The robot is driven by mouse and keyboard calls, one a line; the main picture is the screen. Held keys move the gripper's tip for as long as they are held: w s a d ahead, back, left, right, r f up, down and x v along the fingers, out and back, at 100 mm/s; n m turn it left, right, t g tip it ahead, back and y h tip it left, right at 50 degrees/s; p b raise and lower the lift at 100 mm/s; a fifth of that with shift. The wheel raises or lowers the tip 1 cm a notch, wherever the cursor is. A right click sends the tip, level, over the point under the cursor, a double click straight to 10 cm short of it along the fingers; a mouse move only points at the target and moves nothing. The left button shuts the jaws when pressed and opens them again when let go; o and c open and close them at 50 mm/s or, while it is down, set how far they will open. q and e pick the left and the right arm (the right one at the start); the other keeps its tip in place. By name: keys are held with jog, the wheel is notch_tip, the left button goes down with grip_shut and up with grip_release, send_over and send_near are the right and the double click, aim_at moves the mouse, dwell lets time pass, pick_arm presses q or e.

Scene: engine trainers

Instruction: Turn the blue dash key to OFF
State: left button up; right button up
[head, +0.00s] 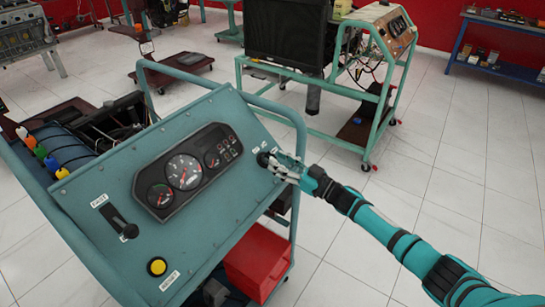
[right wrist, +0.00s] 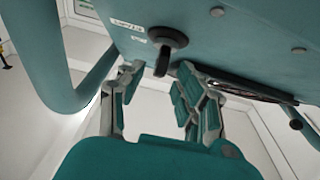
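The dash key (right wrist: 166,62) looks black in the right wrist view. It sticks out from a round black knob on the teal dash panel (head: 105,190), beside small white labels. In the head view the key knob (head: 263,158) is at the panel's right side, partly hidden by my right gripper (head: 280,164). In the right wrist view my right gripper (right wrist: 157,78) is open, with one finger on each side of the key and visible gaps between. I cannot read the key's setting. My left gripper does not show.
The panel also holds a gauge cluster (head: 187,172), a black lever (head: 119,222) and a yellow button (head: 157,267). A teal tube rail (head: 297,125) runs along the panel's side. A red box (head: 258,262) sits below. Another engine stand (head: 366,135) is behind; the floor at right is clear.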

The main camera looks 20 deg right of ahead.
jog(key=v, duration=0.8)
jog(key=shift+s+d, duration=0.2)
jog(key=shift+f, duration=0.15)
jog(key=s+d+f+m+g+h, duration=0.15)
jog(key=s+f+h, duration=0.3)
jog(key=f, duration=0.65)
jog(key=s+d+f+m+g+h, duration=0.1)
jog(key=s+f+m+h, duration=0.3)
jog(key=f, duration=0.7)
jog(key=s+d+f+g+h, duration=0.2)
jog(key=s+f, duration=0.3)
jog(key=f, duration=0.6)
jog(key=s+a+f+g+h, duration=0.2)
jog(key=s+f+g, duration=0.2)
jog(key=s+f, duration=0.95)
jog(key=s+a+f+g, duration=0.2)
jog(key=s+a+g, duration=0.1)
jog(key=s, duration=0.9)
jog(key=s+a+f+g, duration=0.3)
jog(key=s, duration=0.9)
jog(key=shift+s+a+f, duration=0.2)
jog(key=shift+s+f, duration=0.05)
